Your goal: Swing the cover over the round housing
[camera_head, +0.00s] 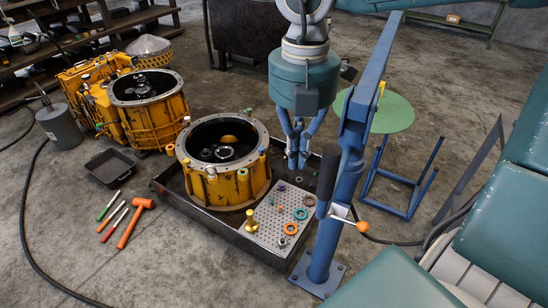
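The round housing (186,171) is a yellow, open-topped drum with a grey flanged rim and dark inside, upright in a dark tray. I cannot tell for sure which thing is the cover. A flat, pale-green round disc (398,112) at the right, partly hidden by a blue post, may be it; it appears to rest on a blue frame stand (401,180), apart from the housing. My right gripper (297,160) points down just right of the housing, with its fingertips close together. I see nothing clear between them and cannot tell if they touch. My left gripper is out of view.
The blue post (330,220) with an orange-tipped lever and slanting boom stands right of the tray (222,232). A perforated plate (268,238) carries small rings and parts. A second yellow housing (155,119) is behind left. A hammer (128,227) and tools lie on the floor.

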